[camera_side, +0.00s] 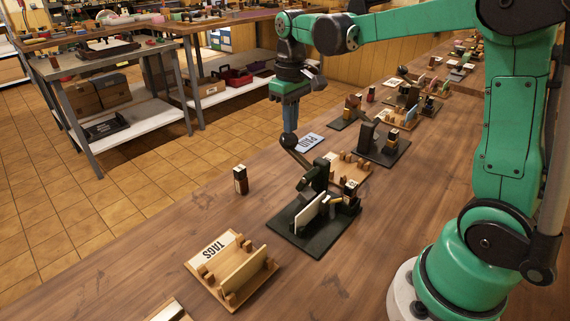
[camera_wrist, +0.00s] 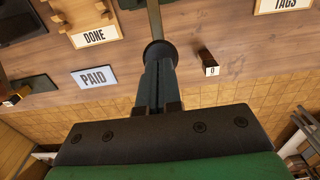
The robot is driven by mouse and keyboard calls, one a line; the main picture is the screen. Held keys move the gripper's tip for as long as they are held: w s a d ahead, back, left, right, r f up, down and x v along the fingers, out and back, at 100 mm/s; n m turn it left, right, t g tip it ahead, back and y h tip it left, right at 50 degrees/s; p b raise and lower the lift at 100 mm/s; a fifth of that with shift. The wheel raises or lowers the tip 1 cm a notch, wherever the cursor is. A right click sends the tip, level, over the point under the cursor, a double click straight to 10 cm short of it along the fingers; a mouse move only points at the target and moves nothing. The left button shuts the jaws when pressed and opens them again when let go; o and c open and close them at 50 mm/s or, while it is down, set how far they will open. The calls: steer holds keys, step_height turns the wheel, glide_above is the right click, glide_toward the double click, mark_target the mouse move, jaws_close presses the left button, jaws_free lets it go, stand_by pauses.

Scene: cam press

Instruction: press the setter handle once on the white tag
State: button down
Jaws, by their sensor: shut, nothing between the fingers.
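The setter (camera_side: 305,232) is a dark device on a black base on the wooden bench. A white tag (camera_side: 310,211) stands upright in it. The setter handle (camera_side: 300,160) slopes up and left from the device to a round black knob (camera_side: 288,141). My gripper (camera_side: 291,128) is shut and empty, pointing down, with its fingertips right at the top of the knob; I cannot tell whether they touch. In the wrist view the knob (camera_wrist: 160,50) lies just beyond the shut fingers (camera_wrist: 157,85), which partly cover it.
A TAGS rack (camera_side: 212,267) holding a cream plate stands in front. A DONE rack (camera_side: 340,172) is behind the setter, with a PAID card (camera_side: 308,143) beside it. A small dark block (camera_side: 240,180) stands to the left. Other similar devices (camera_side: 385,148) stand farther back. Bare bench lies left of the setter.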

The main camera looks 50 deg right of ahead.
steer(key=shift+r, duration=0.35)
steer(key=shift+r, duration=2.55)
steer(key=shift+s+a, duration=0.2)
steer(key=s+a+f+t, duration=0.6)
steer(key=s+a+t, duration=0.1)
steer(key=s, duration=0.1)
steer(key=shift+s+a, duration=0.15)
steer(key=shift+s, duration=0.05)
